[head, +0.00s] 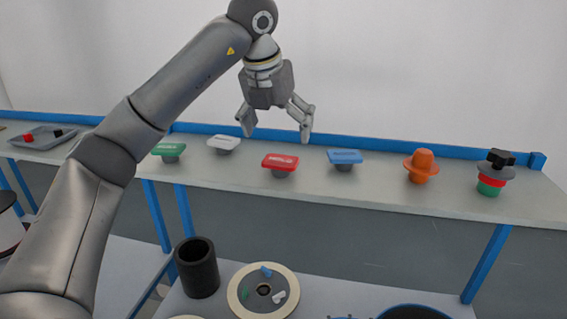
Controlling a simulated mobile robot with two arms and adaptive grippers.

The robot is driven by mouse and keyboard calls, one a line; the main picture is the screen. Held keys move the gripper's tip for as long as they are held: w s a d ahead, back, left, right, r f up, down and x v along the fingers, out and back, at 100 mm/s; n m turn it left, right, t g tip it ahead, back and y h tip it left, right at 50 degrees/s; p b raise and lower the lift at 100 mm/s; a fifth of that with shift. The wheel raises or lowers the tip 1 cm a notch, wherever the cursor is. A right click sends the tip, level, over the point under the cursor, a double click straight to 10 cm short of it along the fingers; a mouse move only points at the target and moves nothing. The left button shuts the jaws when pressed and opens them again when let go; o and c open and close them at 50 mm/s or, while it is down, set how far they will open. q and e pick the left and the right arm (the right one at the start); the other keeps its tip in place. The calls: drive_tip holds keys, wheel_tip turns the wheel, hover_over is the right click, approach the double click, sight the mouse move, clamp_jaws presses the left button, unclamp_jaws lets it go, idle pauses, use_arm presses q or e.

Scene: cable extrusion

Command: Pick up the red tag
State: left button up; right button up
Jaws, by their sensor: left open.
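The red tag (280,161) is a flat red plate with pale lettering, on a small grey base on the grey shelf (385,193). It stands between the white tag (223,138) and the blue tag (345,156). The green tag (169,149) is farther left. My left gripper (275,132) points down with its fingers spread and nothing between them. It appears above and behind the red tag in the picture, apart from it. My right gripper does not show.
An orange knob (421,167) and a stack of black, grey, red and green parts (493,174) stand at the right. A grey tray (43,138) is at the far left. Below are a black cylinder (198,268) and a cream-rimmed disc (237,296). A blue rail (390,147) edges the shelf's back.

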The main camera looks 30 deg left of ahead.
sight(281, 160)
use_arm(q)
drive_tip(key=f, duration=0.1)
drive_tip(key=w+a+f, duration=0.1)
drive_tip(key=f+p, duration=0.1)
drive_tip(key=f, duration=0.1)
drive_tip(key=shift+w+a+f, duration=0.1)
drive_tip(key=shift+w+a, duration=0.05)
drive_tip(key=shift+w, duration=0.15)
drive_tip(key=x, duration=0.1)
drive_tip(key=p+x, duration=0.1)
drive_tip(key=x, duration=0.1)
drive_tip(key=p+x, duration=0.1)
drive_tip(key=x, duration=0.1)
drive_tip(key=shift+s+f, duration=0.2)
drive_tip(key=shift+s, duration=0.05)
drive_tip(key=shift+w+f, duration=0.1)
drive_tip(key=shift+f, duration=0.1)
drive_tip(key=c, duration=1.1)
drive_tip(key=shift+d+r, duration=0.1)
drive_tip(key=shift+d, duration=0.15)
